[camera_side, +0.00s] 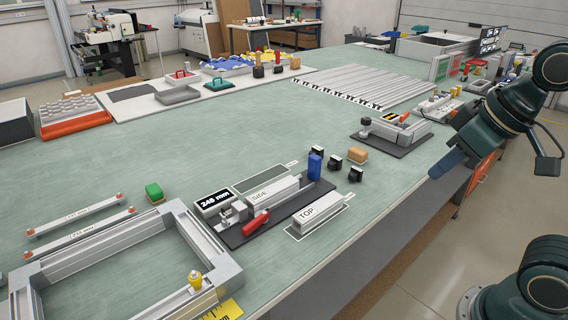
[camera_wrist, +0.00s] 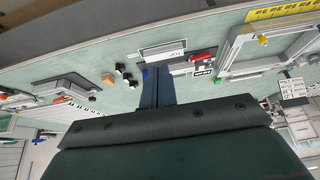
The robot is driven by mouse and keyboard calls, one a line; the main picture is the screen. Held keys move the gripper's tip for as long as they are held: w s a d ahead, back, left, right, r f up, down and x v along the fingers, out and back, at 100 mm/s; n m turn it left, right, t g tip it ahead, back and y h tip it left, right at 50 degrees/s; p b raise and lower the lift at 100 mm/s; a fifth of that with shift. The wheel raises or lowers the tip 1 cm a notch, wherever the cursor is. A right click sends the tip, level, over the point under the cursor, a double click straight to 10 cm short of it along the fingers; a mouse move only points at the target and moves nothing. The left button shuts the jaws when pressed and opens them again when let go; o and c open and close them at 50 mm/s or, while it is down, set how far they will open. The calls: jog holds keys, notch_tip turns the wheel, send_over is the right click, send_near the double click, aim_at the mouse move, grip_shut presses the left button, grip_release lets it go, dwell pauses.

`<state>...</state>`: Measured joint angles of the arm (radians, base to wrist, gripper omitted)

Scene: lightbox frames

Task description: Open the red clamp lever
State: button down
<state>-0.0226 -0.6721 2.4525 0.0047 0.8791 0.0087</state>
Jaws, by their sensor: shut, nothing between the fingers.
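The red clamp lever (camera_side: 256,223) lies low at the front left of a dark fixture plate (camera_side: 232,238). The plate also bears a grey block marked SIDE (camera_side: 272,192) and an upright blue block (camera_side: 315,165). The lever shows in the wrist view (camera_wrist: 203,56), right of the fingers. My gripper (camera_side: 446,164) is at the right of the side view, out past the bench edge and well apart from the lever. In the wrist view its two fingers (camera_wrist: 158,70) are together and empty.
A grey block marked TOP (camera_side: 318,214) lies right of the fixture. Several black pieces and an orange block (camera_side: 357,155) stand behind it. A second clamp fixture (camera_side: 392,130) is nearer my arm. A large metal frame (camera_side: 120,262) is at front left. The bench middle is clear.

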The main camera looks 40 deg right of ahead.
jog(key=w+a, duration=0.2)
jog(key=w, duration=0.6)
jog(key=n+g, duration=0.2)
send_over(256, 223)
jog(key=s+a, duration=0.2)
notch_tip(256, 223, down, 14)
jog(key=f, duration=0.1)
jog(key=shift+w+r+y, duration=0.25)
jog(key=shift+y, duration=0.05)
jog(key=shift+f, duration=0.1)
jog(key=shift+x, duration=4.9)
